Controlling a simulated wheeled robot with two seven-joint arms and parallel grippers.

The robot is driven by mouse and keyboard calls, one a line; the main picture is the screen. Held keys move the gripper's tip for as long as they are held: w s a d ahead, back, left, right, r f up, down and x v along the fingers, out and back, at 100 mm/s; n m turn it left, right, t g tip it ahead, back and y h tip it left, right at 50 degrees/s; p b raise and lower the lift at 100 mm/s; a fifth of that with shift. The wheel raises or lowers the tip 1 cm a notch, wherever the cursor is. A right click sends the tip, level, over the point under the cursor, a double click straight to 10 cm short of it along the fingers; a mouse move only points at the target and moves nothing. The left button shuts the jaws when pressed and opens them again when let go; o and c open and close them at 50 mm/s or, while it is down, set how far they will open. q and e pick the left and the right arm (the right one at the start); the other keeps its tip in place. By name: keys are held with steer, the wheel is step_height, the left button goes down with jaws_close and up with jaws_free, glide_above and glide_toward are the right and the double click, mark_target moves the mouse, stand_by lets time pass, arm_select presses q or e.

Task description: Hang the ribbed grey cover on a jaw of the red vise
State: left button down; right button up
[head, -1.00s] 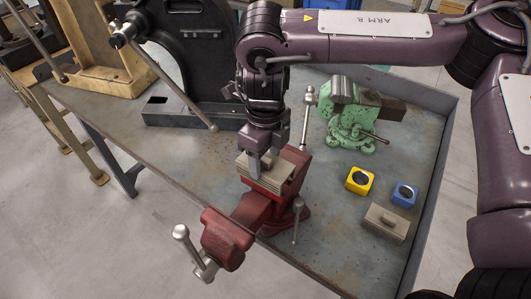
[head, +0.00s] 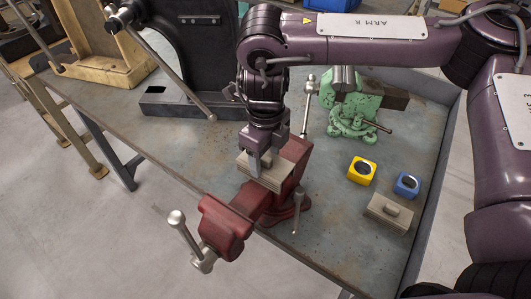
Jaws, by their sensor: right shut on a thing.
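The red vise (head: 223,226) stands at the bench's near edge, with its front jaw and handle toward me and its rear jaw (head: 296,160) behind. The ribbed grey cover (head: 272,176) is at the rear jaw, on the side facing the front jaw. My right gripper (head: 262,164) points down and is shut on this cover. I cannot tell whether the cover rests on the jaw or is just above it. A second grey piece (head: 389,212) with a raised grip lies flat on the bench at the right. My left gripper is not in view.
A green vise (head: 355,110) stands behind, right of my right gripper. A yellow block (head: 362,170) and a blue block (head: 406,185) sit on the bench (head: 325,215). The black press (head: 188,50) and a wooden stand (head: 105,55) are at the back left.

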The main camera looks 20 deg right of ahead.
steer(key=shift+f, duration=0.15)
stand_by(0.3)
steer(key=shift+w+d+p, duration=0.1)
steer(key=shift+d+p, duration=0.05)
steer(key=shift+p, duration=0.2)
steer(key=o, duration=1.1)
